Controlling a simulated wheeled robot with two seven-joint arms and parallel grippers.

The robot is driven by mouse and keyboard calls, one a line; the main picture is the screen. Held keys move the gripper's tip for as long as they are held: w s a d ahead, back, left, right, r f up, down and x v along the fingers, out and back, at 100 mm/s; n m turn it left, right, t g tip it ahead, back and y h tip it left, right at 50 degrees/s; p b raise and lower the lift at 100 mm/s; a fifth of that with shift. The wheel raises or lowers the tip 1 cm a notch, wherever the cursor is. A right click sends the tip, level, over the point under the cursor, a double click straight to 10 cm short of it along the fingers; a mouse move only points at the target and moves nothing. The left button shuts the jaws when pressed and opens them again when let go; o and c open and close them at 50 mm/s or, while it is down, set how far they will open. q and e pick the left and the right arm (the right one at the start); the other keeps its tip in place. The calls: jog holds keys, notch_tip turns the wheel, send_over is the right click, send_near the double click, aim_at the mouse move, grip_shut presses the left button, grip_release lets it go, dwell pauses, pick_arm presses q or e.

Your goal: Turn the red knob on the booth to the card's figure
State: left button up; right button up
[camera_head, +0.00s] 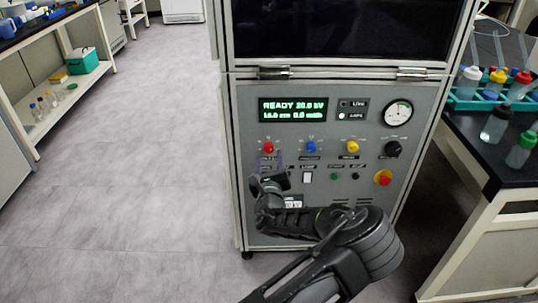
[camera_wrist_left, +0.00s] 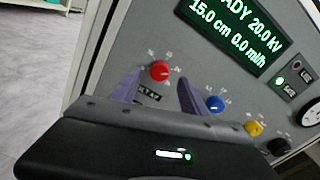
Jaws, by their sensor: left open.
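The red knob (camera_head: 268,148) is at the left of the knob row on the grey booth panel (camera_head: 330,172); it also shows in the left wrist view (camera_wrist_left: 160,71), with a pale pointer mark. The green display (camera_head: 293,109) reads READY 20.0 kV, 15.0 cm, 0.0 ml/h. My left gripper (camera_head: 270,164) is open just below the red knob. In the wrist view its purple fingers (camera_wrist_left: 157,90) stand either side below the knob, apparently empty.
Blue (camera_head: 311,147), yellow (camera_head: 352,147) and black (camera_head: 393,149) knobs sit right of the red one. A red emergency button (camera_head: 383,178) is lower right. A dial gauge (camera_head: 398,113) is above. A side bench (camera_head: 510,150) with bottles stands right; the left floor is clear.

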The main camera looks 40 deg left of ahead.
pick_arm(q)
jog(key=v, duration=0.4)
jog(key=shift+s+d, duration=0.25)
jog(key=shift+s, duration=0.05)
